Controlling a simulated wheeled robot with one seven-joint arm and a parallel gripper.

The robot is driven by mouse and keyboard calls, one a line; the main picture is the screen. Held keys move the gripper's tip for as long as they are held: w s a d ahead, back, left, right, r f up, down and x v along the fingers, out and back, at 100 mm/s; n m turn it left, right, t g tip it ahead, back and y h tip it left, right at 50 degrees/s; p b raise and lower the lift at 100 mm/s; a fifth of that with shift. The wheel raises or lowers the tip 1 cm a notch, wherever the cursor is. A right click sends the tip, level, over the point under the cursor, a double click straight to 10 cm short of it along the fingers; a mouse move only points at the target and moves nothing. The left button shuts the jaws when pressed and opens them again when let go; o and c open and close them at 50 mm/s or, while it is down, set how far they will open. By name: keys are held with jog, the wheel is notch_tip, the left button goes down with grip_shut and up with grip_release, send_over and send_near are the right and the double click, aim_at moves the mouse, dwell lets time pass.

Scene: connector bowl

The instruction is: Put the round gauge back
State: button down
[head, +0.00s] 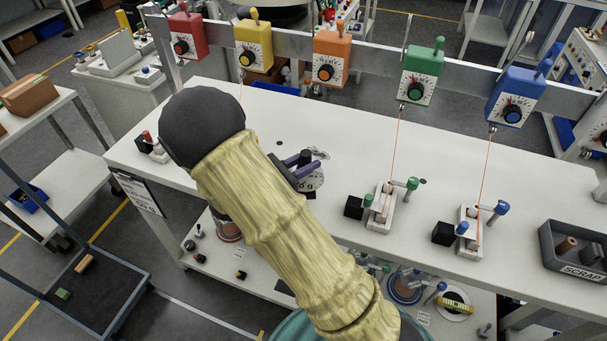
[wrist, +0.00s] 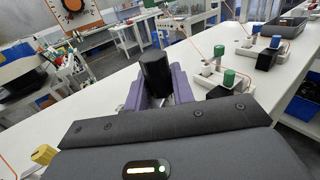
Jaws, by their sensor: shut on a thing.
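The cylinder seems to belong to the round gauge, but the join is hidden. My arm covers part of the table in the head view, and I cannot tell whether the gauge touches the tabletop.
Coloured dial boxes, such as the orange one (head: 331,58), hang from a rail behind the table (head: 500,170). Cords run down from the green and blue boxes to white fixtures (head: 381,207) at right. A grey scrap bin (head: 575,251) stands at the right end.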

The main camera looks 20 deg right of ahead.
aim_at(305, 190)
jog(key=shift+s+d+f, duration=0.1)
jog(key=shift+s+f, duration=0.05)
jog(key=shift+f, duration=1.9)
jog(key=shift+f, duration=0.15)
jog(key=c, duration=1.2)
grip_release()
